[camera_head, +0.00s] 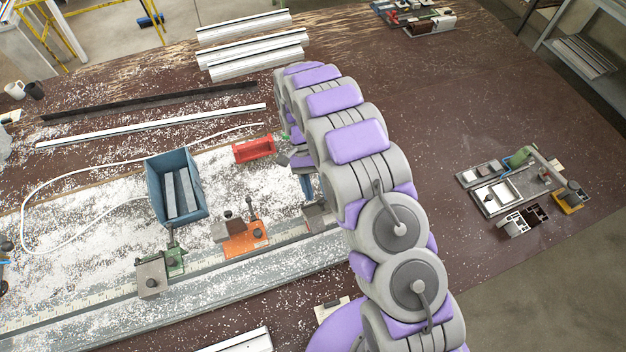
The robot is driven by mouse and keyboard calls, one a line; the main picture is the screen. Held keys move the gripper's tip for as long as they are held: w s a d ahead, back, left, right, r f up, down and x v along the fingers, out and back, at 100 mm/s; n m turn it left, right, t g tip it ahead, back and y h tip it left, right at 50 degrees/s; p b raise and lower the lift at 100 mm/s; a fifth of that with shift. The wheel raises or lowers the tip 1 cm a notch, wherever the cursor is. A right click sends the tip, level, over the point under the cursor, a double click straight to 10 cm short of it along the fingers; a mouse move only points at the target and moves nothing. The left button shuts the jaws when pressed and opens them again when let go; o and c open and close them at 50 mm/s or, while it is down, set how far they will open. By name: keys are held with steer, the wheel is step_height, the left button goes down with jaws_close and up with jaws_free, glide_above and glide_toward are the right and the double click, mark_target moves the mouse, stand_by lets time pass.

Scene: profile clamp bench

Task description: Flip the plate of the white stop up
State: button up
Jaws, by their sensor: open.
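A row of stops sits along the long metal rail (225,275). One has a grey block and a green part (174,262), one has an orange base (247,240), and a pale grey block (318,216) stands right of it, partly hidden by my arm. This pale block may be the white stop; its plate cannot be made out clearly. My gripper (301,172) is open and hangs over the bench just behind the pale block, partly covered by my arm links. I see nothing held in it. Whether it touches anything cannot be told.
A blue bin (156,192) with grey bars and a red holder (254,150) stand left of my gripper. White shavings cover the bench there. Long profiles (250,50) lie at the back. A tray of parts (508,182) lies at right. The brown tabletop between is mostly clear.

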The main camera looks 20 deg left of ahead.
steer(key=s+d+r, duration=0.1)
steer(key=s+d, duration=0.4)
steer(key=s, duration=0.3)
steer(key=shift+s+d+b, duration=0.3)
steer(key=shift+s+b, duration=0.05)
stand_by(0.5)
